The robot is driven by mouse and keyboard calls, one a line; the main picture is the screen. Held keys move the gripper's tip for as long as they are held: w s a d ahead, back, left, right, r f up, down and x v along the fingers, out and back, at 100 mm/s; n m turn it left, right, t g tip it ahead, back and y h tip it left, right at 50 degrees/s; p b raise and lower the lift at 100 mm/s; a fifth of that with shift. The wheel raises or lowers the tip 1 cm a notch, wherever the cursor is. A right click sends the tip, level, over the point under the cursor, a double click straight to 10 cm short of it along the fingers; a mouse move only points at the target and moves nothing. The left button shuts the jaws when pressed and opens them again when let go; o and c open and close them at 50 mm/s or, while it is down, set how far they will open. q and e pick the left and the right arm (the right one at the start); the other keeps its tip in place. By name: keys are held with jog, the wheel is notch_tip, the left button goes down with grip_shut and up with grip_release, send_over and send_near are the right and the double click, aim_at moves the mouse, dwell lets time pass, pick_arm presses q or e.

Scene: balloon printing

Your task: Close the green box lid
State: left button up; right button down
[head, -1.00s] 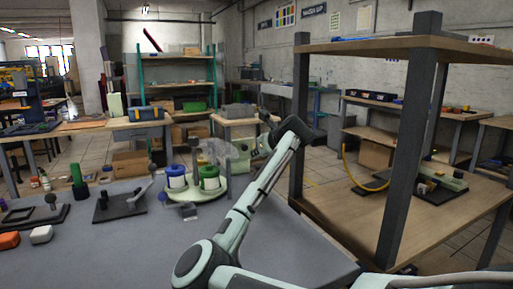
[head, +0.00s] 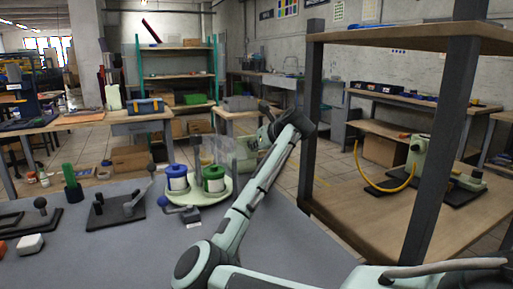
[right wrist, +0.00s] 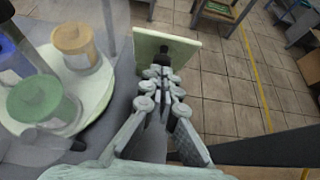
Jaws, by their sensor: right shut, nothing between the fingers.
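A square pale green panel (right wrist: 143,42) with a dark knob (right wrist: 180,50) on it stands in the right wrist view, just beyond my fingers. It looks like the green box lid, tilted up, but I cannot tell for sure. My right gripper (right wrist: 160,72) is shut and empty, its fingertips close to the knob; whether they touch it is unclear. In the head view my right arm (head: 245,210) reaches forward past a round pale green tray (head: 205,199), and its fingers are hard to make out. My left gripper is not in view.
The tray holds a blue pot (head: 177,180), a green pot (head: 214,180) and an orange-lidded pot (right wrist: 73,42), left of my right gripper. A clear sheet (head: 224,155) stands beside them. A wooden shelf unit (head: 350,205) with dark posts is at the right. Tiled floor lies beyond.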

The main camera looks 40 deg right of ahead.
jog(key=shift+w+r, duration=0.1)
jog(key=shift+w+d+r+g, duration=0.1)
jog(key=shift+w+r+g, duration=0.05)
jog(key=shift+g, duration=0.15)
